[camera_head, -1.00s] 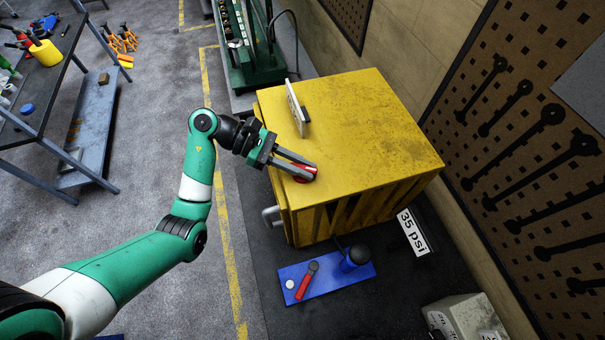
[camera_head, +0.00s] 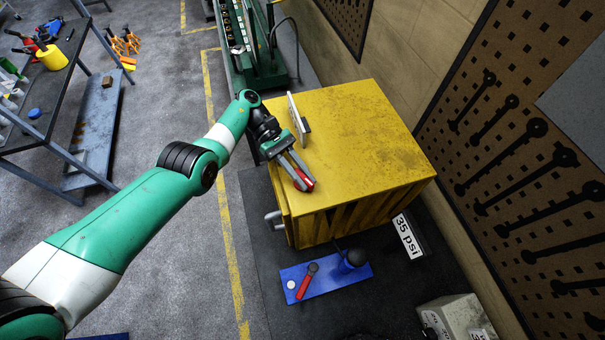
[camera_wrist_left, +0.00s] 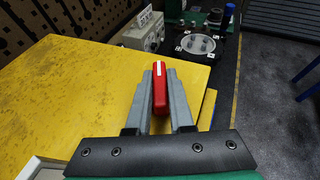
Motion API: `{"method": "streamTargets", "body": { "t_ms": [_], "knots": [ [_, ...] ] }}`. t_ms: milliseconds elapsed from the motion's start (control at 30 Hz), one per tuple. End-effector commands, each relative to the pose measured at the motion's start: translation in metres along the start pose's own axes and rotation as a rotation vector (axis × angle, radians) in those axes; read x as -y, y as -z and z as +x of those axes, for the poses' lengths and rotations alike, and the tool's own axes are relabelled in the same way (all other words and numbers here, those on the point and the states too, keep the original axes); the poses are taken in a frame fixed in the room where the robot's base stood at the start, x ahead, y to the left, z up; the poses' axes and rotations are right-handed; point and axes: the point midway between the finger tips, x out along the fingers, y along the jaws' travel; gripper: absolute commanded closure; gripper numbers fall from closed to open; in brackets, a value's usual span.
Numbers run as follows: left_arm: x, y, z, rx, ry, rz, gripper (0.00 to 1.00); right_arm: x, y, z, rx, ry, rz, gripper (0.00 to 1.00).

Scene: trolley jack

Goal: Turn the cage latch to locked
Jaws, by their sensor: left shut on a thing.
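The yellow cage (camera_head: 365,125) stands on a dark mat right of centre in the head view, and its top also fills the left of the left wrist view (camera_wrist_left: 60,100). The red latch (camera_head: 305,183) sits on the cage top near its front left corner. It shows in the left wrist view as a red handle with a white line (camera_wrist_left: 159,88). My left gripper (camera_head: 299,176) is shut on the red latch, one finger on each side of it. The fingers hide part of the latch's base. My right gripper is not in view.
A blue plate (camera_head: 325,280) with a red-handled lever lies on the mat before the cage. A white plate (camera_head: 298,115) stands on the cage top close to my left wrist. A 35 psi sign (camera_head: 408,236) lies right of the cage, near the pegboard wall (camera_head: 525,150).

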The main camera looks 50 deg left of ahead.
Motion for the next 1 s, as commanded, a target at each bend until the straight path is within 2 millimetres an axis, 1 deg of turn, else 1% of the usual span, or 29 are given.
{"method": "streamTargets", "body": {
  "t_ms": [33,200,700,733,800,900,1000],
  "knots": [
    [-0.0032,0.0008,-0.0007,-0.003,0.001,0.008,1.00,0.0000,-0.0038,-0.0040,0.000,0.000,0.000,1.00],
    [-0.0015,-0.0013,-0.0004,-0.002,0.032,0.022,1.00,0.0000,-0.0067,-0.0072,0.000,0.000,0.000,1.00],
    [0.0011,-0.0050,-0.0005,0.004,0.051,0.029,1.00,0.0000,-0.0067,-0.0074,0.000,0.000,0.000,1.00],
    [0.0011,-0.0051,-0.0005,0.005,0.051,0.029,0.78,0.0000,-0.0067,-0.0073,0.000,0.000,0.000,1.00],
    [0.0012,-0.0049,-0.0004,0.005,0.051,0.029,0.66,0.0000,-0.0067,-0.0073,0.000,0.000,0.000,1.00],
    [0.0015,-0.0040,-0.0001,0.003,0.052,0.027,0.50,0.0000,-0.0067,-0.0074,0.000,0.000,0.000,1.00],
    [0.0017,-0.0033,0.0002,0.003,0.052,0.026,0.50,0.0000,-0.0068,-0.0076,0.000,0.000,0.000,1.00]
  ]
}}
